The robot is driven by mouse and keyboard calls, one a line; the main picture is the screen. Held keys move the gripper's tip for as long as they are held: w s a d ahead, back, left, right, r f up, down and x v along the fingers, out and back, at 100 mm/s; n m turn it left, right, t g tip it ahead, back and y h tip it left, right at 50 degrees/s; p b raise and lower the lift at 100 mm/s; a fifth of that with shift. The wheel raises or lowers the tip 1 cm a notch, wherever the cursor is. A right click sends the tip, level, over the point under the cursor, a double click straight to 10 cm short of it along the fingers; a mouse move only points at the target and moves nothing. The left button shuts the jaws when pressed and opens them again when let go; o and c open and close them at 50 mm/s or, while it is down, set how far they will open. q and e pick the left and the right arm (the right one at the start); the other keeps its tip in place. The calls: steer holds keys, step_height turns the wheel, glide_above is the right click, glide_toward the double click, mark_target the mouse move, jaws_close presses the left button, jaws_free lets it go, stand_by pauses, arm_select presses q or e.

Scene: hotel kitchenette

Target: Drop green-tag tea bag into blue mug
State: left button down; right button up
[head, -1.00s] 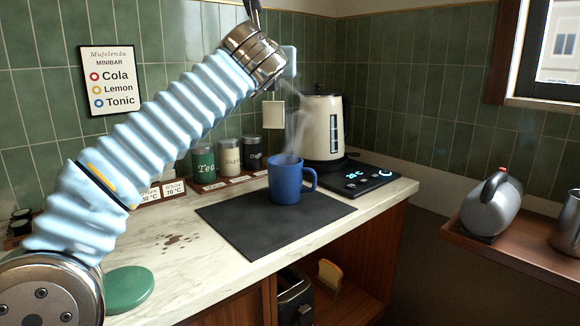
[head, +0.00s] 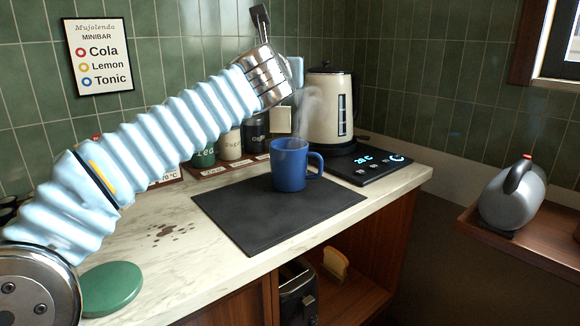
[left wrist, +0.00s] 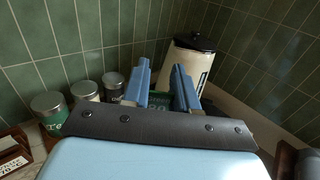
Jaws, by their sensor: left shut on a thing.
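The blue mug (head: 289,168) stands upright on the dark mat (head: 240,225), with steam rising from it. My left gripper (head: 297,72) is up above the mug in the head view, in front of the tiled wall. In the left wrist view its two blue fingers (left wrist: 162,88) are shut on a small green tag (left wrist: 160,98). A pale square tea bag (head: 281,120) hangs below the gripper in the head view, above the mug's rim in the picture. Whether it is straight over the mug's opening I cannot tell. My right gripper is not in view.
A cream kettle (head: 323,115) stands on its black base behind the mug. Canisters (head: 230,145) line the wall, partly behind my arm. A green disc (head: 112,290) and brown stains (head: 170,232) lie on the counter (head: 200,262). A grey kettle (head: 510,200) stands on the right shelf.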

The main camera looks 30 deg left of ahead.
arm_select(q)
steer(key=c, duration=0.8)
jaws_free()
steer(key=b+v, duration=0.1)
steer(key=v, duration=1.3)
steer(key=shift+b, duration=0.3)
steer(key=shift+w, duration=0.15)
steer(key=shift+f, duration=0.1)
